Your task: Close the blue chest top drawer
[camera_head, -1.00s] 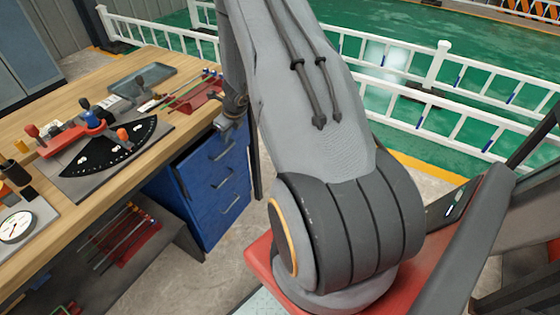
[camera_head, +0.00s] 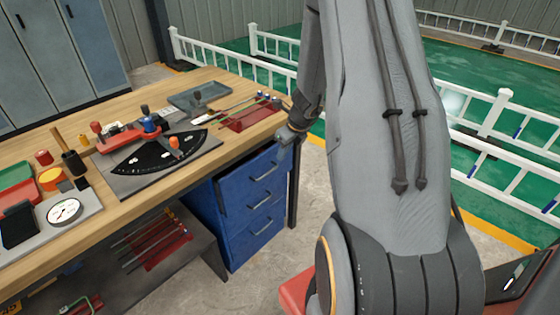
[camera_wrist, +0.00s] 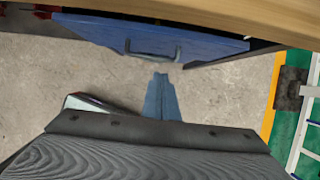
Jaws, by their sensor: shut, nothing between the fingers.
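The blue chest (camera_head: 215,205) stands under the right end of the workbench. Its top drawer (camera_head: 250,182) has a bar handle and seems to stick out slightly past the drawers below. In the wrist view, the blue drawer front (camera_wrist: 105,32) and its handle lie just beyond my fingers, under the bench edge. My gripper (camera_wrist: 161,85) is shut and empty, apart from the drawer front. In the head view, the wrist end of my arm is by the bench's right corner, near the top drawer; the fingertips are hard to make out there.
The wooden workbench (camera_head: 120,205) carries a dial gauge (camera_head: 65,211), a black fan-shaped plate (camera_head: 150,158) and a red rack (camera_head: 250,118). A lower shelf holds rods. A white fence (camera_head: 485,125) stands behind my arm. Bare concrete floor (camera_wrist: 215,105) lies before the chest.

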